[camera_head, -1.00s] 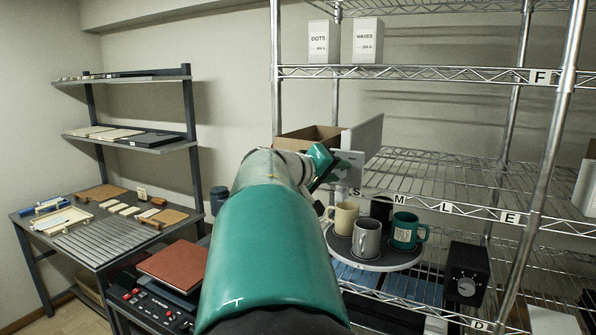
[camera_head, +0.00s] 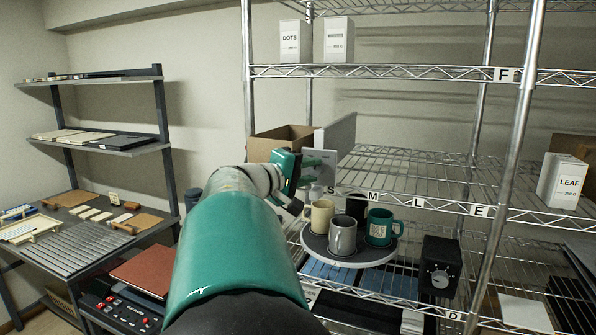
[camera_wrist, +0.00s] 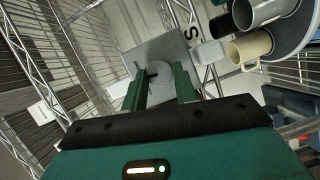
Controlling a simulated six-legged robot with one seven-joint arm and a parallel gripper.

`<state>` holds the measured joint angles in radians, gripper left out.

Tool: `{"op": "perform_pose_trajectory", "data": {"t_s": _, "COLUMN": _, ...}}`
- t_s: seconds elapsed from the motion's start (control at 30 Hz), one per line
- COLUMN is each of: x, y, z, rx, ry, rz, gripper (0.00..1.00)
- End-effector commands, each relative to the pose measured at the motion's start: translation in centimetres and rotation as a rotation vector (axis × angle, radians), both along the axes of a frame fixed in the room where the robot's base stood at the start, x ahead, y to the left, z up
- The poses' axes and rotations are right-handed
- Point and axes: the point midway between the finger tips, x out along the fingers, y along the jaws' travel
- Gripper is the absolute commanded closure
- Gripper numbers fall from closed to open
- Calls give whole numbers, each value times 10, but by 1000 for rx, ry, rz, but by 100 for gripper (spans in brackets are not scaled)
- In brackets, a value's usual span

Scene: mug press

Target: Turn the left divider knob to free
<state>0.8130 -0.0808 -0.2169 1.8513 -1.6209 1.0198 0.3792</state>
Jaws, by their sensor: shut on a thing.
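The left divider (camera_head: 338,137) is a pale grey upright panel on the wire shelf, beside an open cardboard box. In the wrist view its grey plate (camera_wrist: 150,50) faces me, with a round, light grey knob (camera_wrist: 162,86) in front. My gripper (camera_wrist: 160,76) has its two green fingers on either side of this knob and is shut on it. In the head view my gripper (camera_head: 318,164) is at the divider's front end, and the knob cannot be made out there. I cannot read any lock or free mark on the plate.
Just below and right of my gripper, a round tray (camera_head: 352,262) holds a cream mug (camera_head: 319,217), a grey mug (camera_head: 342,236), a green mug (camera_head: 380,227) and a black one (camera_head: 356,206). The shelf (camera_head: 420,175) right of the divider is mostly bare.

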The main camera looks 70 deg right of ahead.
Motion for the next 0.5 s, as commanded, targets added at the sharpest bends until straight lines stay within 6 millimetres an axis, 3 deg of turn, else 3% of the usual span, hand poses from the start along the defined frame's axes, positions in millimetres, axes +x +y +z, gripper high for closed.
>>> {"op": "perform_pose_trajectory", "data": {"t_s": 0.5, "x": 0, "y": 0, "z": -6, "rx": 46, "ry": 483, "rz": 0, "gripper": 94}}
